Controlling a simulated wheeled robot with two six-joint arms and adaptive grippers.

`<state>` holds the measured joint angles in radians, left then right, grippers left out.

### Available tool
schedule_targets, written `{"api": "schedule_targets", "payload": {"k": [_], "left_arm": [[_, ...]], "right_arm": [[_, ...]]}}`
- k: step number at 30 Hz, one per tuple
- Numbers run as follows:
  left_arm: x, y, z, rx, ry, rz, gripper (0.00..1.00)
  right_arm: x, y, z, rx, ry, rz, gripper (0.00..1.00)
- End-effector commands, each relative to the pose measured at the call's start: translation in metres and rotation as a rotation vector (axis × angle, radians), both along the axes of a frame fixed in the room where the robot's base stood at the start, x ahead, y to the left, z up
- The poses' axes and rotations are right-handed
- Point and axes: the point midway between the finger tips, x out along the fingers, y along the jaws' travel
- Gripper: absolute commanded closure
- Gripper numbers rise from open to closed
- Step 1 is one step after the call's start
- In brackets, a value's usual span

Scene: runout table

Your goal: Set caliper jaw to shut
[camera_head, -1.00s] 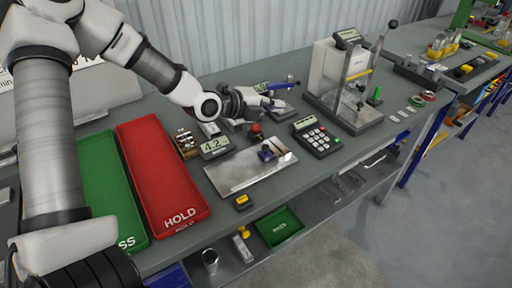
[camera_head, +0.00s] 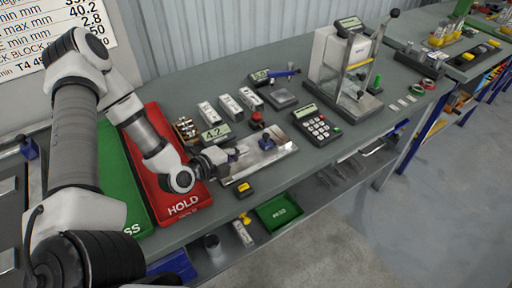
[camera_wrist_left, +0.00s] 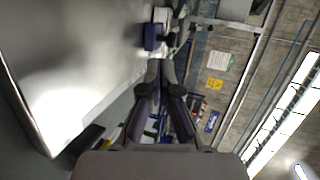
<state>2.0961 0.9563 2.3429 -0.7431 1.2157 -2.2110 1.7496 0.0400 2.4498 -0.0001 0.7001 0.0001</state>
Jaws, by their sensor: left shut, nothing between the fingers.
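A bright metal plate (camera_head: 280,160) lies near the front edge of the table, with a small blue piece (camera_head: 267,144) standing on it. The plate (camera_wrist_left: 75,75) and blue piece (camera_wrist_left: 153,38) also show in the wrist view. A small grey display reading 4.2 (camera_head: 214,132) stands behind the plate. I cannot tell for sure which part is the caliper jaw. My left gripper (camera_head: 234,155) is low over the plate's left part, left of the blue piece and apart from it. Its fingers (camera_wrist_left: 160,66) are shut and empty. My right gripper is not in view.
A red HOLD tray (camera_head: 184,205) and a green tray (camera_head: 120,185) lie left. Several white blocks (camera_head: 229,107), a red button (camera_head: 257,119), a keypad (camera_head: 317,126) and a glass-sided instrument (camera_head: 345,75) stand behind and right. A yellow-black box (camera_head: 243,189) sits at the front edge.

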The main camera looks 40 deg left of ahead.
Motion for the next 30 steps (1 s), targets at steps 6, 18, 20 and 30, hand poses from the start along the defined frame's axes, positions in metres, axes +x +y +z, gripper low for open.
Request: {"api": "schedule_targets", "payload": {"k": [6,18,20,30], "left_arm": [[0.042,-0.008,-0.007,0.006,0.000,-0.006,1.00],[0.063,-0.011,-0.007,-0.001,0.000,-0.001,1.00],[0.063,-0.011,-0.007,-0.001,0.000,0.000,1.00],[0.082,-0.017,-0.007,0.001,0.000,0.000,1.00]], "right_arm": [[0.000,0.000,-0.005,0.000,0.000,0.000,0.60],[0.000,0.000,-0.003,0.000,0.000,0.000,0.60],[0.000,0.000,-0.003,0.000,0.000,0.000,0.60],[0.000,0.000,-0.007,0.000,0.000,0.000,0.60]]}}
